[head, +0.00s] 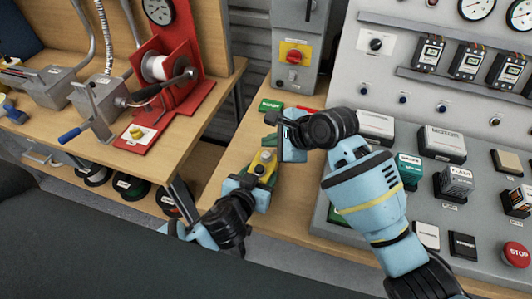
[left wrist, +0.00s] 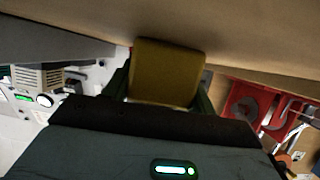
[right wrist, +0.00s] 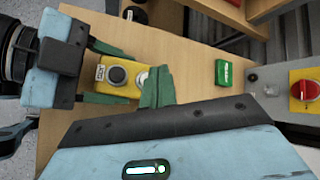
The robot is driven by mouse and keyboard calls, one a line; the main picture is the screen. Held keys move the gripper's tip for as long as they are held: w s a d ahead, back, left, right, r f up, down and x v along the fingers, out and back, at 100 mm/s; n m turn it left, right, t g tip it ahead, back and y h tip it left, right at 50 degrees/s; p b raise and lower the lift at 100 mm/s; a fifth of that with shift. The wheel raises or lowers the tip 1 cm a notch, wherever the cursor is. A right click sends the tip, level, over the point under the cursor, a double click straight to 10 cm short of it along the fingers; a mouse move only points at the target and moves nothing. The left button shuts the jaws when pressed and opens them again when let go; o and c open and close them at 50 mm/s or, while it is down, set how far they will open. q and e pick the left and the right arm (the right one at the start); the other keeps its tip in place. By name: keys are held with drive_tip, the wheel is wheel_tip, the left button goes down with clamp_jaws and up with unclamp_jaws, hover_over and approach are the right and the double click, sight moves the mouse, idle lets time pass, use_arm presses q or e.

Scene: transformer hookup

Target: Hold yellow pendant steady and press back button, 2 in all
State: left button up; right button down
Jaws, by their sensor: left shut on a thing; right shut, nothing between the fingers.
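The yellow pendant (head: 264,165) is above the bench's left part in the head view. My left gripper (head: 249,184) is shut on its near end; the left wrist view shows the yellow body (left wrist: 168,72) between green fingers. In the right wrist view the pendant's face (right wrist: 122,88) shows a dark round button (right wrist: 117,75) and a paler one (right wrist: 141,79), with a small label beside the dark one. My right gripper (right wrist: 157,88) is shut and empty, its fingertips over the pendant's far end, partly covering the paler button. I cannot tell whether they touch it.
A green block (head: 271,105) lies on the bench beyond the pendant, before a grey box with a red knob (head: 293,55). A grey panel with labelled blocks (head: 443,143) fills the right. A red winder (head: 175,85) stands on the left bench, with a floor gap between benches.

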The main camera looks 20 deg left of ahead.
wheel_tip(320, 180, up, 3)
drive_tip(key=shift+r, duration=0.15)
idle(0.8)
use_arm(q)
drive_tip(key=o, duration=1.2)
drive_tip(key=shift+o, duration=0.2)
drive_tip(key=v, duration=1.2)
drive_tip(key=shift+s, duration=0.15)
